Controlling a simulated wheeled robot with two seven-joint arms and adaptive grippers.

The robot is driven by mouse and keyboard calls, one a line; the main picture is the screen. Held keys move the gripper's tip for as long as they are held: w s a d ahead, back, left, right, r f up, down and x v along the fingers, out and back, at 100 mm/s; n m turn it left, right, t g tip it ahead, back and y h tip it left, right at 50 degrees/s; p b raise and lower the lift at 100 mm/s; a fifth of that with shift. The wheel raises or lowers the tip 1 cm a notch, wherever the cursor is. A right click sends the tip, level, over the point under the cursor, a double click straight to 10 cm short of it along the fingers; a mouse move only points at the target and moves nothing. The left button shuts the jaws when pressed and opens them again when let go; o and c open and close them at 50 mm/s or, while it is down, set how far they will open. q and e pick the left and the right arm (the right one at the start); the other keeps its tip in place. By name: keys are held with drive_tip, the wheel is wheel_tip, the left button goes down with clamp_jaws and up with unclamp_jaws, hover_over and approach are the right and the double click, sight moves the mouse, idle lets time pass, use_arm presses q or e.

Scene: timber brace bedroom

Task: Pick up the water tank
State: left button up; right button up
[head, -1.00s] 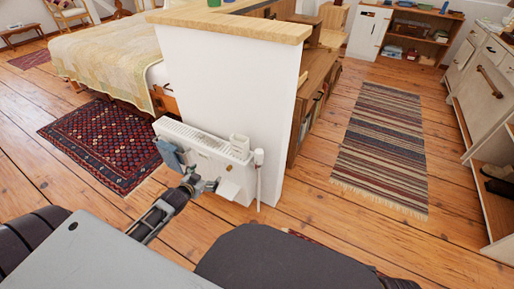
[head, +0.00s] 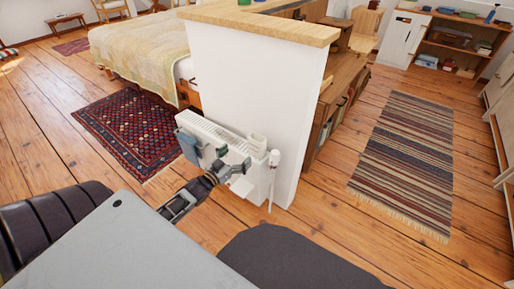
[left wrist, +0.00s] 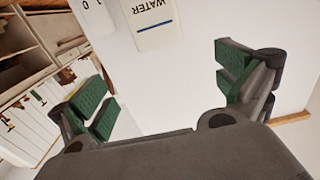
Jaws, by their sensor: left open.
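The water tank is a white piece with the word WATER and a dark blue line, partly cut off at the top of the left wrist view (left wrist: 152,22). In the head view it appears to be the small white piece (head: 257,142) at the right end of the white radiator (head: 213,131). My left gripper (head: 231,162) is in front of the radiator, below and left of that piece. In the left wrist view its green-padded fingers (left wrist: 164,85) are wide apart with nothing between them, and the tank is beyond them. My right gripper is not in view.
A white valve head (head: 274,157) stands close right of the tank. A blue-grey piece (head: 188,146) hangs on the radiator's left end. The white half wall (head: 255,80) is behind. A red rug (head: 135,135) and a striped rug (head: 405,160) lie on open floor.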

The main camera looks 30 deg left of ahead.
sight(254, 141)
use_arm(q)
drive_tip(key=shift+w, duration=0.1)
drive_tip(key=w+b, duration=0.2)
drive_tip(key=w, duration=0.6)
drive_tip(key=shift+w+d+b, duration=0.2)
drive_tip(key=shift+d+b, duration=0.15)
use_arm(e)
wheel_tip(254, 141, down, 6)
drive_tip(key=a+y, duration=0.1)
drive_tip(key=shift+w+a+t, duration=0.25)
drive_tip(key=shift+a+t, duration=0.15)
use_arm(q)
drive_tip(key=shift+f, duration=0.1)
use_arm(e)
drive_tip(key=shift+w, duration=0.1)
